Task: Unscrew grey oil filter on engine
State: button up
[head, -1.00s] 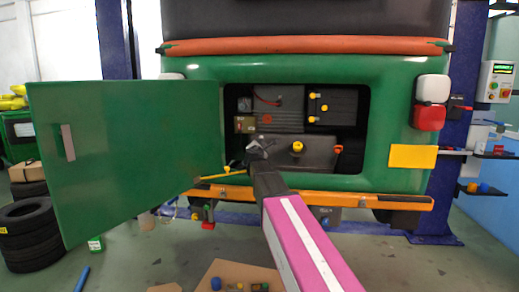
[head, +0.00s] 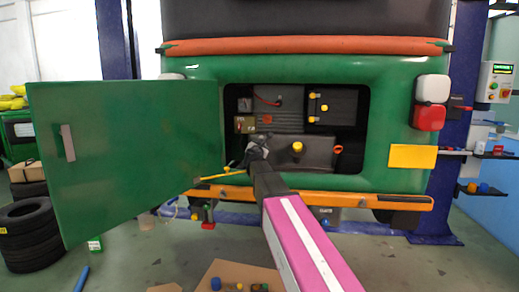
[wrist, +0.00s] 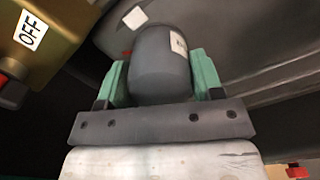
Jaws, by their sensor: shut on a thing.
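The grey oil filter (wrist: 158,62) is a dark grey cylinder with a white label, seen close up in the wrist view. My gripper (wrist: 160,75) has its two green fingers on either side of the filter, shut on it. In the head view my gripper (head: 257,150) reaches into the left part of the open engine bay (head: 318,155). The filter is too small and covered to make out there. The grey engine block (wrist: 245,35) lies behind the filter in the wrist view.
A brass-coloured box marked OFF (wrist: 55,40) is close to the left of my gripper. The green hatch door (head: 130,150) stands open at left. A yellow dipstick-like rod (head: 222,175) and an orange bumper (head: 350,199) lie below the opening. A yellow cap (head: 297,147) is to the right.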

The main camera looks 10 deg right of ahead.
jog(key=n, duration=0.3)
jog(key=shift+w, duration=0.2)
